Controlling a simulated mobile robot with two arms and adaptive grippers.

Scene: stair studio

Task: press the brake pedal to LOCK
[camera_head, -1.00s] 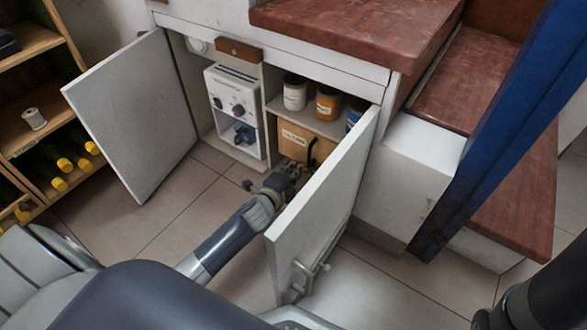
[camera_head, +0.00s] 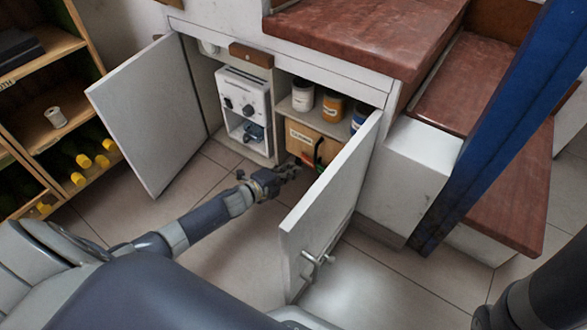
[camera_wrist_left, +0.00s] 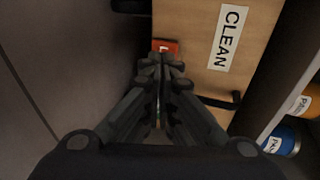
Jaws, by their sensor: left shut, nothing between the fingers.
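A small red pad with a white letter that looks like L (camera_wrist_left: 166,46) shows just past the fingertips in the left wrist view; I take it for the brake pedal. A small red patch (camera_head: 319,159) shows beside the wooden box in the head view, partly cut off by the right door. My left gripper (camera_head: 291,172) is low in front of the open cabinet. In the left wrist view its fingers (camera_wrist_left: 162,62) are together and empty, pointing at the red pad. I cannot tell whether they touch it. My right gripper is out of view.
A wooden box labelled CLEAN (camera_wrist_left: 206,60) stands under a shelf with cans (camera_head: 332,106). The open right door (camera_head: 325,215) stands close to my left gripper; the left door (camera_head: 155,115) is open too. A white unit with knobs (camera_head: 243,100) fills the left compartment.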

